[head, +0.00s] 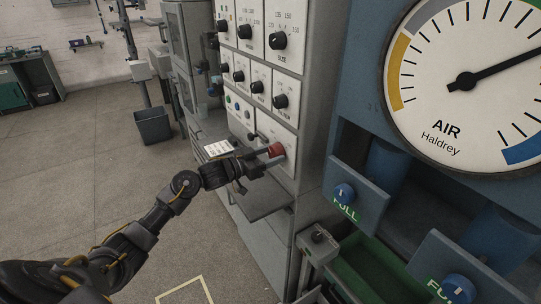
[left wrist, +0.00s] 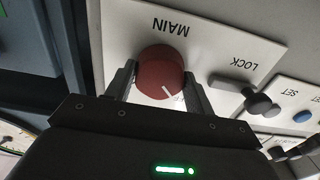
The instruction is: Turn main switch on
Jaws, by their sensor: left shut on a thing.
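The main switch is a red round knob (head: 276,150) on a white plate low on the grey control panel. In the left wrist view the knob (left wrist: 160,70) sits under the upside-down word MAIN, and a short white line on its face points to the lower right. A label by that line is mostly hidden. My left gripper (head: 268,155) is shut on the knob, with one finger on each side (left wrist: 162,78). The LOCK lever (left wrist: 245,92), with a dark round end, is beside the right finger. My right gripper is not in view.
Black dials (head: 278,40) and small coloured buttons (head: 237,107) are above the switch. A paper card (head: 219,149) lies by my left wrist. The floor at left is open.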

